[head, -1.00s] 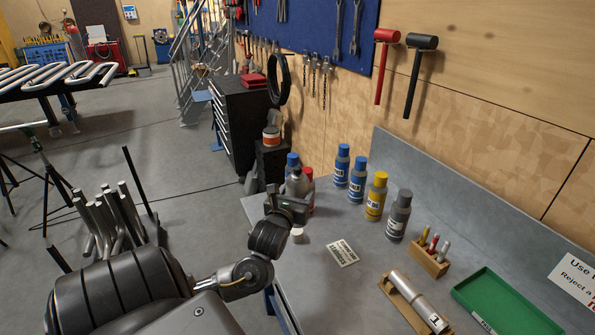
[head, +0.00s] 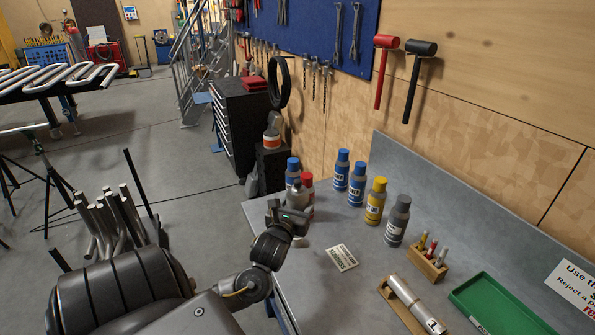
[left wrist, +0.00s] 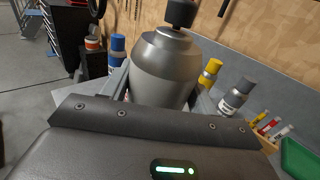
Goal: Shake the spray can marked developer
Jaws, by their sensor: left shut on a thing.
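My left gripper (head: 292,212) is shut on a grey spray can (left wrist: 165,70) with a dark cap, which fills the middle of the left wrist view. The can stands roughly upright in the jaws. In the head view only its grey top (head: 298,194) shows above the gripper. No marking on it can be read, as the gripper hides its lower part. The gripper is over the left end of the grey bench. I cannot tell whether the can's base touches the bench. My right gripper is not in view.
Close behind the gripper stand a blue-capped can (head: 292,166) and a red-capped can (head: 307,181). Two blue cans (head: 356,184), a yellow can (head: 376,201) and a grey can (head: 397,221) stand to the right. A card (head: 342,257), marker block (head: 427,264) and green tray (head: 500,308) lie nearer.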

